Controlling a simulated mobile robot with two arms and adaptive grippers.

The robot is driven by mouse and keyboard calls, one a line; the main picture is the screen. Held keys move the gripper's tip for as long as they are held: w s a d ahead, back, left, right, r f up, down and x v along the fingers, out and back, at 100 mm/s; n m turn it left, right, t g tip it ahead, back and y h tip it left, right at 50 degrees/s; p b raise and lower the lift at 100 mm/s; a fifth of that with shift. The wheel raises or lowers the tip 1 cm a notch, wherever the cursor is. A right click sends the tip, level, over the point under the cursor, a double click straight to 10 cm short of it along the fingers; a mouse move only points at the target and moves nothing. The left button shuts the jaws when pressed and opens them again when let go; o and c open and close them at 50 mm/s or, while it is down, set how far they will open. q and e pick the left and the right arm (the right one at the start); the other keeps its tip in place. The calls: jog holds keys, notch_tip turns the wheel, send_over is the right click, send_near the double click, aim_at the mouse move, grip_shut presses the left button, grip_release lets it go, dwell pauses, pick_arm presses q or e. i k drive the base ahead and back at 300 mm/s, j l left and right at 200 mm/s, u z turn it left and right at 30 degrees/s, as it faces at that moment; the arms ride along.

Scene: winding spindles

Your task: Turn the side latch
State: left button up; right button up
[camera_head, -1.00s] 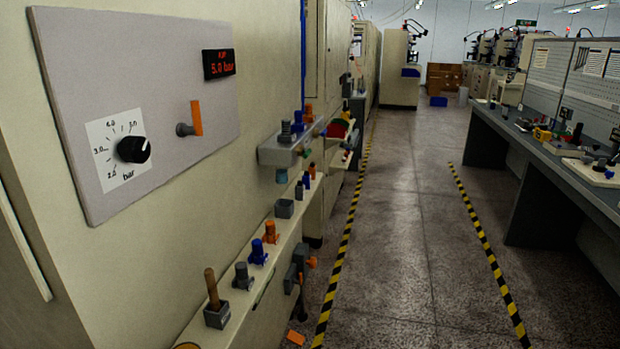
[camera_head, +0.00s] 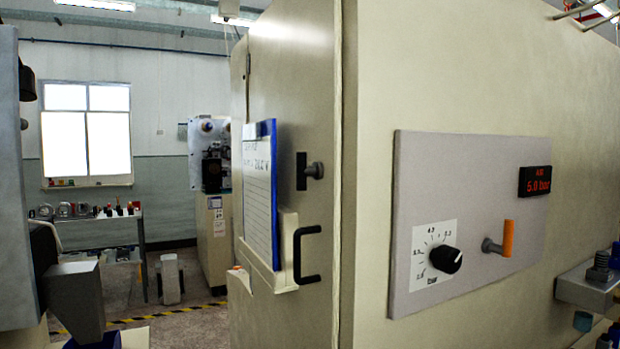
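A small latch with a black backplate and a grey round knob (camera_head: 314,170) sits on the narrow side door of the beige cabinet (camera_head: 285,90). A black bar handle (camera_head: 305,256) is below it on the same door. Around the corner, a grey panel (camera_head: 400,180) carries a black dial (camera_head: 446,258), a lever with an upright orange grip (camera_head: 508,238) and a red display (camera_head: 535,180) reading 5.0 bar. The door appears closed. Neither of my grippers shows in this view.
A blue-edged clipboard (camera_head: 261,190) in a beige holder sits left of the door handle. Grey machine parts (camera_head: 75,295) stand close at the left edge. A shelf (camera_head: 585,290) juts out at right.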

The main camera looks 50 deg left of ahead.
aim_at(302, 171)
jog(key=u, duration=1.4)
